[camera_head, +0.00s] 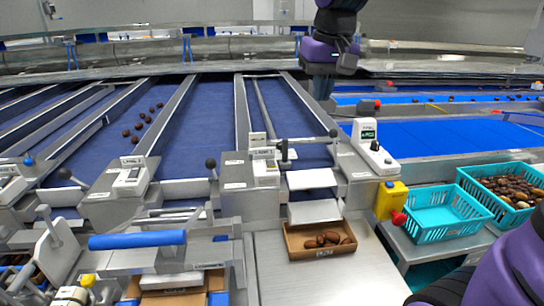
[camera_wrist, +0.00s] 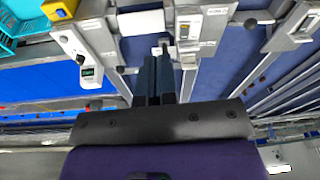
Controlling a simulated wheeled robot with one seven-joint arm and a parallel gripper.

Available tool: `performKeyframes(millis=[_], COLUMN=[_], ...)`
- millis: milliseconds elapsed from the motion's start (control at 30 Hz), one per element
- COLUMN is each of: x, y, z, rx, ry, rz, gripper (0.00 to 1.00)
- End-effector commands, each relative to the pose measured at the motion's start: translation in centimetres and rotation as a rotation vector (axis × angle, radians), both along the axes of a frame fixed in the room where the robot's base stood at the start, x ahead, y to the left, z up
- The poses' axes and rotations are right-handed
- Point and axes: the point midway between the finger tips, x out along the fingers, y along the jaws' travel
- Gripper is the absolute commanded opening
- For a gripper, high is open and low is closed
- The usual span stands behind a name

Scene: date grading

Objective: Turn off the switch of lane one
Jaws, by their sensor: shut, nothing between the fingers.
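A white switch box (camera_head: 265,170) stands at the near end of the middle lane in the head view. Its lane label is too small to read surely. It appears to be the white box at top centre in the wrist view (camera_wrist: 188,32). The switch's position cannot be made out. My gripper (camera_head: 323,96) hangs over the lanes, beyond the box and to its right in the head view. In the wrist view, its dark fingers (camera_wrist: 155,62) are together and empty, pointing toward the lane ends, apart from the box.
Another white box (camera_head: 130,178) stands left. Ball-topped levers (camera_head: 211,164) rise near the lane ends. Turquoise crates (camera_head: 440,220) sit right. A cardboard tray (camera_head: 293,242) holds several dates.

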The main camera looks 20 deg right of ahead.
Motion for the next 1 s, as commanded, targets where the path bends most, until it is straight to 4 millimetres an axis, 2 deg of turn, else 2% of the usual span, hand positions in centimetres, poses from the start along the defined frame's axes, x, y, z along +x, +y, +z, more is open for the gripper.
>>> performKeyframes(millis=[33, 333, 600, 800, 1000], x=[1.5, 8.8, 14.9, 18.2, 19.4], y=[0.2, 1.6, 2.9, 3.8, 4.1], z=[-0.3, -2.6, -6.1, -8.7, -9.9], rx=[0.002, 0.008, 0.01, 0.009, 0.009], ry=[0.022, 0.135, 0.238, 0.296, 0.32], rz=[-0.003, -0.038, -0.069, -0.088, -0.097], gripper=[0.0, 0.0, 0.0, 0.0, 0.0])
